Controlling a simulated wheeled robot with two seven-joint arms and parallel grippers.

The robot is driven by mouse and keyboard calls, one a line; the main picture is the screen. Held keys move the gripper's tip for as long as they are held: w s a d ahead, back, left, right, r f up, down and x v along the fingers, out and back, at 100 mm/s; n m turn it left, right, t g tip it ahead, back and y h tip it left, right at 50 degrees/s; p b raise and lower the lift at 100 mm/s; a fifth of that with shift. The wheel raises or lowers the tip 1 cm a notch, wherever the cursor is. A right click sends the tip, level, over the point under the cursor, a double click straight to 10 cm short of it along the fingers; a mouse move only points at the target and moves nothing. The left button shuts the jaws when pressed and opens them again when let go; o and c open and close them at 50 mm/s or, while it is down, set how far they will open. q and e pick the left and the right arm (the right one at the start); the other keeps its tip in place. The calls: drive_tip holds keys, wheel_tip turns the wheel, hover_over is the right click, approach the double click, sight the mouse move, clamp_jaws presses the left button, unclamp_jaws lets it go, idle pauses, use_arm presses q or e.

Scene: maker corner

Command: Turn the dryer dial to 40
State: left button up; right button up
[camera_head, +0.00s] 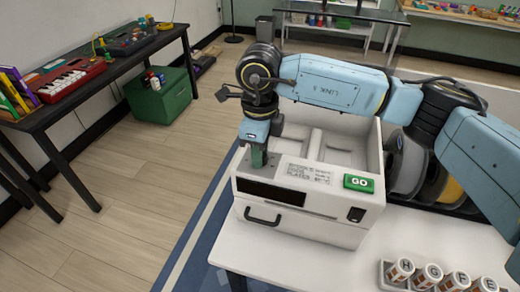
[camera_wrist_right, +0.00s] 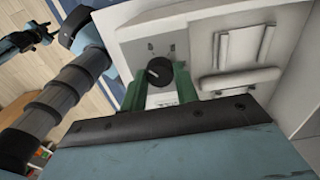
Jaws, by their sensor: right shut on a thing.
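The dryer (camera_head: 325,210) is a white box on the white table, with a green GO button, a dark display strip and a printed label on its top front. Its dial is a round black knob (camera_wrist_right: 159,71) on a grey plate in the wrist view, with a small pale mark; the numbers are too small to read. My right gripper (camera_head: 258,158) points down at the dryer's front left corner, its green fingers shut on the dial from both sides. The head view hides the dial behind the gripper. What looks like my left gripper (camera_wrist_right: 25,40) is small at the wrist view's left edge.
Spools (camera_head: 408,165) stand behind the dryer's right side, under my right arm. A rack of lettered jars (camera_head: 430,277) stands at the table's front right. The white table is bare between rack and dryer. A dark bench (camera_head: 90,75) with toys stands at left, beside a green box (camera_head: 160,95).

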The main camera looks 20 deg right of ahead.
drive_tip(key=o, duration=0.9)
drive_tip(key=shift+r, duration=0.15)
use_arm(q)
drive_tip(key=shift+w+d, duration=0.15)
drive_tip(key=shift+w, duration=0.05)
use_arm(e)
drive_tip(key=shift+o, duration=0.4)
use_arm(q)
drive_tip(key=shift+d+r+p, duration=0.25)
drive_tip(key=shift+d+p, duration=0.05)
drive_tip(key=shift+d, duration=0.05)
use_arm(e)
wheel_tip(320, 180, up, 13)
use_arm(q)
drive_tip(key=shift+s, duration=0.1)
